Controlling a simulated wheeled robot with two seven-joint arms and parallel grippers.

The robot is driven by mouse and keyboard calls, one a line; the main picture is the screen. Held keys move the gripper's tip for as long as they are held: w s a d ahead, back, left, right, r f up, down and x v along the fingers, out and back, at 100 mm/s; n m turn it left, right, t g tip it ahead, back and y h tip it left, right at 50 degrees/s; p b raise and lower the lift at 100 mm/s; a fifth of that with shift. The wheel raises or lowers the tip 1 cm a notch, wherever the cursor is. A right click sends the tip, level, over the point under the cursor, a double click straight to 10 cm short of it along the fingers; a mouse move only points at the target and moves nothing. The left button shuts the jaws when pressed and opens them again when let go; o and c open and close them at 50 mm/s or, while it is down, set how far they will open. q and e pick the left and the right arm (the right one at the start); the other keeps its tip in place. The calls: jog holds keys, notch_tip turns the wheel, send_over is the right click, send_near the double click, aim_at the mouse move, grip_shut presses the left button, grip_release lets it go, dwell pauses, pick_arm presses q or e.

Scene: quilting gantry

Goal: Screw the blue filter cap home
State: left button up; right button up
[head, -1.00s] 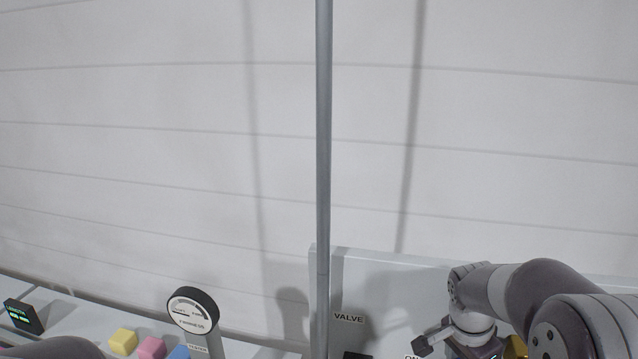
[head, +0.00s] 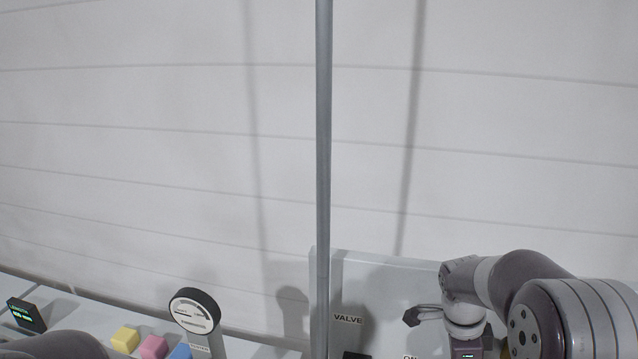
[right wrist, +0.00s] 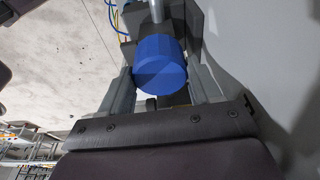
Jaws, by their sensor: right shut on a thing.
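The blue filter cap (right wrist: 160,66) is a faceted blue knob in the right wrist view. It sits at the end of a short grey stem (right wrist: 157,10); whether it is fully seated cannot be told. My right gripper (right wrist: 163,80) is shut on the cap, with one grey finger on each side. In the head view my right wrist is at the lower right, and the cap and fingers are out of sight. Only part of my left arm shows at the bottom left; its gripper is out of frame.
A grey panel (head: 395,275) marked VALVE stands behind my right arm. A thin vertical pole (head: 323,150) crosses the head view. A round gauge (head: 194,311), yellow (head: 125,339), pink (head: 153,347) and blue (head: 180,352) blocks and a small display (head: 26,314) are at left.

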dwell(0.3)
jog(key=o, duration=1.3)
jog(key=shift+a, duration=0.15)
